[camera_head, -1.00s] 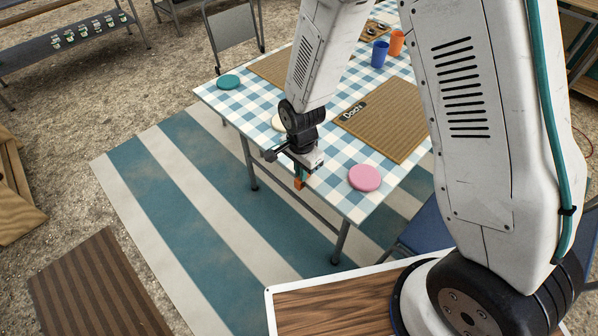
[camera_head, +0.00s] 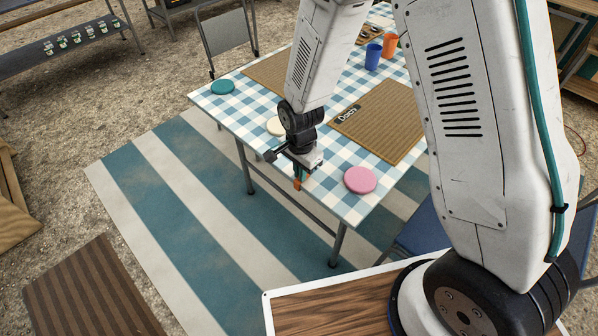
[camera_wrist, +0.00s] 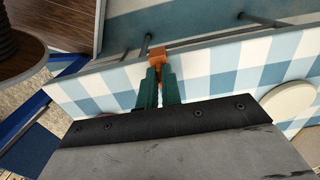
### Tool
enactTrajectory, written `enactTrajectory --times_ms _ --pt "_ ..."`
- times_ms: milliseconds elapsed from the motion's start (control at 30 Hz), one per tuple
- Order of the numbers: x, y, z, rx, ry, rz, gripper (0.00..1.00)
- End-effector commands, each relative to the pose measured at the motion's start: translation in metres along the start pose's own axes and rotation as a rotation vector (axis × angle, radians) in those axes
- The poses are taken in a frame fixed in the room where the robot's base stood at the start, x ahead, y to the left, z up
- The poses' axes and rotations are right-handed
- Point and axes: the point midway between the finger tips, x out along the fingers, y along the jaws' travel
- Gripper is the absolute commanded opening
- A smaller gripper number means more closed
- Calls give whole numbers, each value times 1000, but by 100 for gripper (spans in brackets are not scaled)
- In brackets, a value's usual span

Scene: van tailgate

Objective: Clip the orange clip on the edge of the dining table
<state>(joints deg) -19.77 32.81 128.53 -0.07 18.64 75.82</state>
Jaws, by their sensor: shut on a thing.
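My gripper (camera_head: 299,180) points down at the near left edge of the dining table (camera_head: 240,108), which has a blue-and-white checked top. Its green fingers (camera_wrist: 160,86) are shut on the small orange clip (camera_wrist: 157,54). In the wrist view, the clip sits at their tips, right at the table's rim. In the head view, only a small orange patch of the clip (camera_head: 297,184) shows below the gripper, level with the edge. I cannot tell whether the clip grips the edge or is just beside it.
A pink disc (camera_head: 360,180) lies on the table right of my gripper. A cream disc (camera_head: 275,126) is partly hidden behind my wrist, and a teal disc (camera_head: 223,87) lies at the far left corner. A brown mat (camera_head: 385,122) and blue cup (camera_head: 373,57) stand farther back.

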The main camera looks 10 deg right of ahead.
Motion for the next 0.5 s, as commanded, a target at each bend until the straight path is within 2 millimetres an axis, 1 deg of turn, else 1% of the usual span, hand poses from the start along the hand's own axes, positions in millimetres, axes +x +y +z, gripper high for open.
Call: enactTrajectory --times_ms 300,333,400,500 --pt "0 0 0 0 0 0 0" --pt "0 0 0 0 0 0 15" --pt "0 0 0 -1 0 0 32" --pt "0 0 0 -1 0 0 32"
